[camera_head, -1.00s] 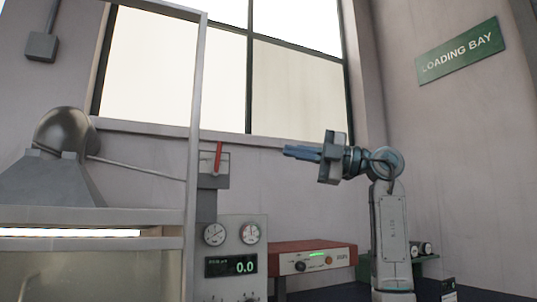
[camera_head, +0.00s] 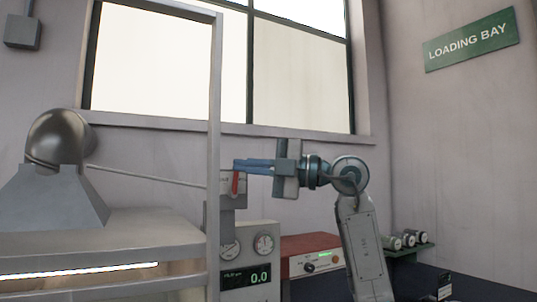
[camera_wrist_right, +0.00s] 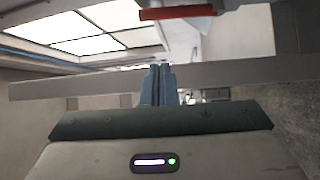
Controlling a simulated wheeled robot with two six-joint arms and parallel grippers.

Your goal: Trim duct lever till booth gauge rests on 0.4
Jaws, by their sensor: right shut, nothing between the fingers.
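The red duct lever (camera_head: 236,183) stands near upright on a grey box with a pale plate, beside the booth frame. My right gripper (camera_head: 237,166) is shut and empty, its blue fingers pointing left with the tips at the lever's upper end, which they seem to cover. I cannot tell whether they touch. In the right wrist view the shut fingers (camera_wrist_right: 157,70) lie below the red lever (camera_wrist_right: 176,12), with a gap in the picture. The booth gauge's green digital display (camera_head: 258,278) reads 0.0. My left gripper is not in view.
The grey booth frame post (camera_head: 214,130) stands just left of the lever. A metal hood (camera_head: 55,190) with a thin rod is further left. A red-topped box (camera_head: 310,243) with knobs is right of the gauge panel. Several small cylinders (camera_head: 408,240) sit on a green shelf at right.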

